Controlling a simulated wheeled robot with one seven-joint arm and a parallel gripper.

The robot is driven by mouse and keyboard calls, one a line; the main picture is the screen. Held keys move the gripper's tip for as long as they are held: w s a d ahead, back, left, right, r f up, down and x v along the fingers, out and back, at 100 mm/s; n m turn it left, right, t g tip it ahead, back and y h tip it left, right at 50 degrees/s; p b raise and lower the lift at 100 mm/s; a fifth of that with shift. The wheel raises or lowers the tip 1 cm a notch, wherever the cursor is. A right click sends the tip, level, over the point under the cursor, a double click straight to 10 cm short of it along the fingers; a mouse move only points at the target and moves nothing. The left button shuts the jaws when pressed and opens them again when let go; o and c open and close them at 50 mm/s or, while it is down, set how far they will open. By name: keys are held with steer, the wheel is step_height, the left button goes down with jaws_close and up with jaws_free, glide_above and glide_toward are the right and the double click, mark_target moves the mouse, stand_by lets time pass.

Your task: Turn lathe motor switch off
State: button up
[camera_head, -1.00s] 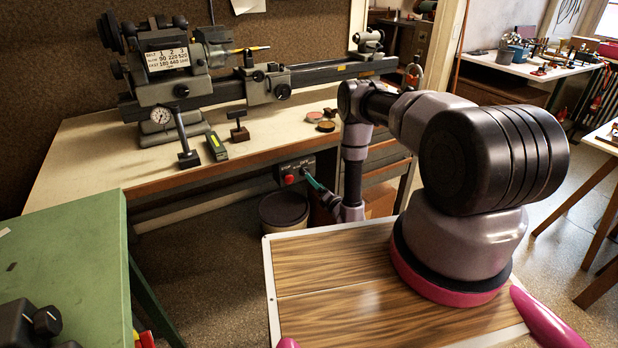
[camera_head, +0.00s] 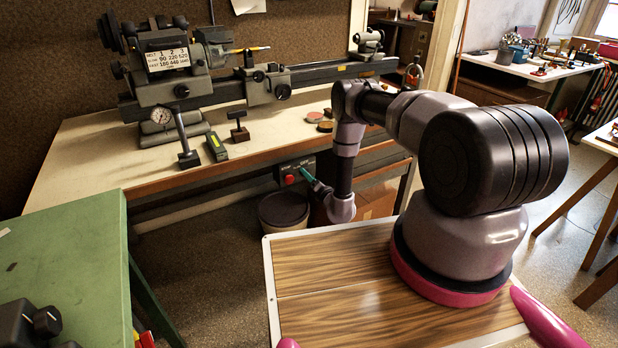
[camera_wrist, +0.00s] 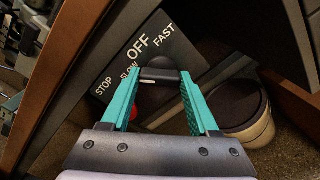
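The lathe (camera_head: 190,75) stands on the bench. Its dark control panel (camera_head: 299,164) is under the bench front and carries a red button (camera_head: 290,179). In the wrist view the panel (camera_wrist: 185,50) reads STOP, SLOW, OFF and FAST. A dark switch knob (camera_wrist: 160,75) is below the OFF lettering; I cannot tell its setting. My gripper (camera_wrist: 161,80) has its teal fingers apart, one at each end of the knob; whether they press on it is unclear. The red button is mostly hidden behind the left finger. The gripper (camera_head: 309,178) also shows at the panel in the head view.
A round bin (camera_head: 284,210) and a cardboard box (camera_head: 375,202) stand beneath the panel. The bench's wooden front edge (camera_head: 200,178) is just above it. A green table (camera_head: 75,245) is at the left. Open floor lies between it and the bin.

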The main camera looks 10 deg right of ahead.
steer(key=shift+d+m, duration=0.1)
steer(key=shift+m, duration=0.2)
steer(key=m, duration=0.7)
stand_by(0.6)
steer(key=o, duration=1.4)
steer(key=shift+s, duration=0.1)
